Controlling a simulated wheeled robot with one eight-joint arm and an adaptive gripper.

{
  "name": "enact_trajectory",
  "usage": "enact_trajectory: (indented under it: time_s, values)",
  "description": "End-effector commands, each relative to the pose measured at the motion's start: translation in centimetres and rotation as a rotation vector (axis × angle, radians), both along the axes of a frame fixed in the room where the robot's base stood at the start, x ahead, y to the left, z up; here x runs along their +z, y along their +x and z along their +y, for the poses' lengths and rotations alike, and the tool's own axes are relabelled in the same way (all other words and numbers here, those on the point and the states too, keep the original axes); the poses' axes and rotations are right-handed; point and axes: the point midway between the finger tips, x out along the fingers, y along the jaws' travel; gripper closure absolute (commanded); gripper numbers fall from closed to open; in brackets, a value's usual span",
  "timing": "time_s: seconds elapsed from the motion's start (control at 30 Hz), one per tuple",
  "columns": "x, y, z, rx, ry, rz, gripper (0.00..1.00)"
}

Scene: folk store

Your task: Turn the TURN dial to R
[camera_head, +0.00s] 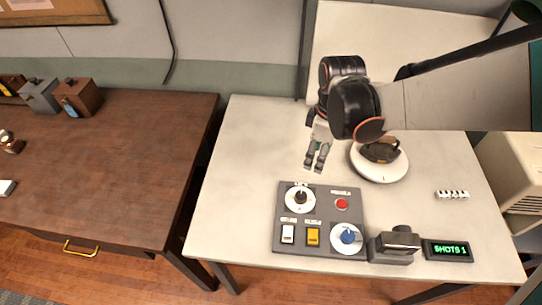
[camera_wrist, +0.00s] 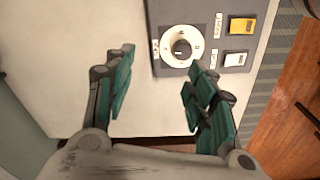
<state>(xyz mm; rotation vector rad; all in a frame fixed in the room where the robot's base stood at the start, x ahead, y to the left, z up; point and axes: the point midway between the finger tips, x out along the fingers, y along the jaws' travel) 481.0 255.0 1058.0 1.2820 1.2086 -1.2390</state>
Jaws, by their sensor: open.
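A grey control panel (camera_head: 318,218) lies on the white table and bears two dials. One dial with a black knob (camera_head: 300,198) on a white disc is at the panel's upper left. The other has a blue knob (camera_head: 347,237) at the lower right. The small labels are too blurred to tell which reads TURN. My gripper (camera_head: 315,165) hangs open and empty above the table, behind the panel. In the wrist view, the black-knob dial (camera_wrist: 181,47) shows just beyond my gripper (camera_wrist: 160,68), apart from both fingers. Its pointer setting is unclear.
The panel also has a red button (camera_head: 341,204), a white switch (camera_head: 288,233) and a yellow switch (camera_head: 313,236). Right of it are a dark grey device (camera_head: 394,247) and a "SHOTS 1" display (camera_head: 447,250). A round white stand (camera_head: 380,174) holds a dark object. The table's left part is clear.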

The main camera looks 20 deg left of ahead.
Motion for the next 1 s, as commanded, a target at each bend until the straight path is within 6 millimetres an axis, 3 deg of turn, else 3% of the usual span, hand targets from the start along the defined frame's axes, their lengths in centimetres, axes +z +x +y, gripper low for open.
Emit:
enact_trajectory:
  time_s: [0.03, 0.2, 0.37, 0.8, 1.0]
  values:
    - [0.2, -2.1, 1.1, 0.055, -0.015, 0.018, 0.49]
    - [-0.5, -3.6, 1.8, 0.108, -0.04, 0.05, 0.49]
    - [-2.2, -3.7, 1.8, 0.109, -0.04, 0.051, 0.49]
    - [-10.7, -3.8, 1.8, 0.104, -0.039, 0.049, 0.49]
    - [-13.2, -3.9, 1.8, 0.102, -0.038, 0.049, 0.49]
